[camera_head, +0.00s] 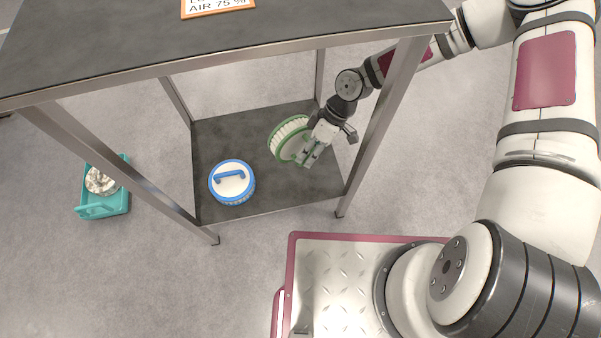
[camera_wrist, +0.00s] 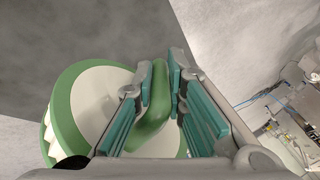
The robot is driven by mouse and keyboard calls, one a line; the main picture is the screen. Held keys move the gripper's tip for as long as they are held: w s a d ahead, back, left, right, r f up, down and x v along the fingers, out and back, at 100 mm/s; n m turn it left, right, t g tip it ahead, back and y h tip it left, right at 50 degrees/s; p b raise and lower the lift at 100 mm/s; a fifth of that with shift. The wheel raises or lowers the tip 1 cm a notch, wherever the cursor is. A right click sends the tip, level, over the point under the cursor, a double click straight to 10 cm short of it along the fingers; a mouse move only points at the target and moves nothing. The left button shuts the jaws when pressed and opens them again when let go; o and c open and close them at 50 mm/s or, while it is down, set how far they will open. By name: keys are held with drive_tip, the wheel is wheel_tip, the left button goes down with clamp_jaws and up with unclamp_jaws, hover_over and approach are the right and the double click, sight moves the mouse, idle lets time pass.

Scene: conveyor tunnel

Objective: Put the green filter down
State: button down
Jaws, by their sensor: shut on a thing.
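The green filter (camera_head: 287,137) is a round white pleated drum with green rims and a green handle, in the head view above or at the dark lower shelf (camera_head: 215,140). It is tilted onto its side. My gripper (camera_head: 310,153) is at its right side. In the wrist view my gripper (camera_wrist: 160,95) is shut on the green handle (camera_wrist: 153,110) of the filter (camera_wrist: 85,115), with the teal finger pads on either side of it. I cannot tell whether the filter touches the shelf.
A blue-rimmed filter (camera_head: 232,182) stands upright on the lower shelf, left and in front of the green one. Metal legs (camera_head: 385,118) and the upper tabletop (camera_head: 220,45) frame the space. A teal bin (camera_head: 105,205) with crumpled material is on the floor at left.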

wheel_tip(320, 180, down, 10)
drive_tip(key=b, duration=0.3)
drive_tip(key=shift+r+b, duration=0.25)
drive_tip(key=shift+b, duration=0.15)
drive_tip(key=shift+f, duration=0.2)
drive_tip(key=c, duration=1.6)
unclamp_jaws()
drive_tip(key=shift+c, duration=0.2)
drive_tip(key=p+v, duration=0.4)
drive_tip(key=v, duration=0.8)
drive_tip(key=shift+r, duration=0.2)
